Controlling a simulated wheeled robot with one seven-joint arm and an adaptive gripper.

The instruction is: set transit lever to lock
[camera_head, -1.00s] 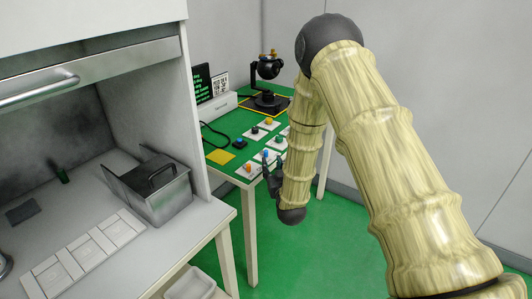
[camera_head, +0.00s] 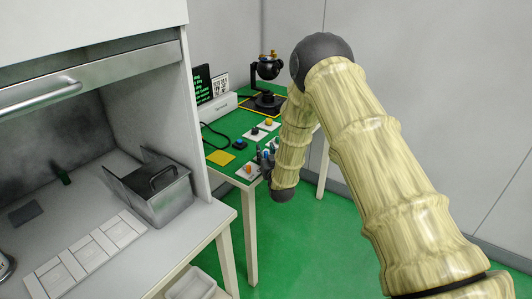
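Small white control plates with coloured knobs lie on the green table. An orange knob (camera_head: 249,168) is at the front, and a dark knob (camera_head: 255,130) and a yellow knob (camera_head: 268,123) are farther back. I cannot tell which control is the transit lever. A black gimbal camera (camera_head: 268,68) stands at the back of the table. My gripper (camera_head: 263,158) is dark and small at the table's front right, beside the orange knob and close to blue parts. My arm hides some plates. I cannot see whether the fingers are apart or touch anything.
A terminal screen (camera_head: 203,84) and a printed code card (camera_head: 220,84) stand at the back left of the table. A yellow square (camera_head: 221,157) and a blue button box (camera_head: 240,144) lie in front. A fume hood with a metal box (camera_head: 165,195) fills the left.

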